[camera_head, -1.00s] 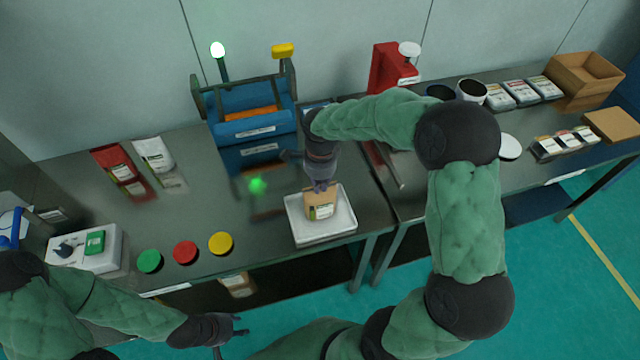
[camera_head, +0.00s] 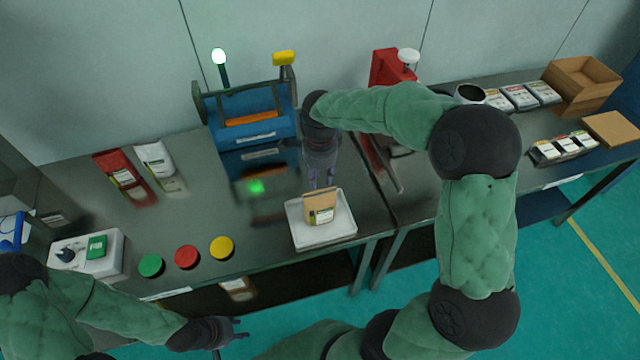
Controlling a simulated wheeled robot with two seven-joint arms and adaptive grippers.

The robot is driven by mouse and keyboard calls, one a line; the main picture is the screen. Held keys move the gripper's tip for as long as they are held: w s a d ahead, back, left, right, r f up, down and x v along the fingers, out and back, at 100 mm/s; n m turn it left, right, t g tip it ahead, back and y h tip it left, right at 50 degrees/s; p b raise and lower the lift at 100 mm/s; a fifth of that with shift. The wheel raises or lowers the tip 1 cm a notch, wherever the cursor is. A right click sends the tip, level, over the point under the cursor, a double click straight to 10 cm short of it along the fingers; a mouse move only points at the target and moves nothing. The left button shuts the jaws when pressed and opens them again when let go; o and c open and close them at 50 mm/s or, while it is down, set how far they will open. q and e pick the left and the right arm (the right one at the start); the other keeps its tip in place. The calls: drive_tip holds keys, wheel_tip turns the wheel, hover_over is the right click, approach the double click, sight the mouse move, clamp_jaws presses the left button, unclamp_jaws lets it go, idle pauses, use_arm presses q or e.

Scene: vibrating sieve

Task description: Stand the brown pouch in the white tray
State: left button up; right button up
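The brown pouch (camera_head: 320,209) stands upright in the white tray (camera_head: 337,234), its pale label facing the front. The tray sits at the front edge of the table. My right gripper (camera_head: 321,184) is just above and behind the pouch top, fingers pointing down. Its fingers show apart, and a small gap seems to separate them from the pouch. My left gripper (camera_head: 238,328) is low in front of the table, away from the tray; its fingers look apart and empty.
A blue sieve machine (camera_head: 250,120) stands behind the tray. Red (camera_head: 117,167) and white (camera_head: 154,157) pouches stand at the left. Green, red (camera_head: 187,257) and yellow discs lie along the front edge. A red device (camera_head: 388,68) stands at the right, near my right arm.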

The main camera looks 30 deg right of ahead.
wheel_tip(320, 180, up, 6)
drive_tip(key=shift+f+p, duration=0.15)
drive_tip(key=shift+p, duration=0.25)
idle(1.1)
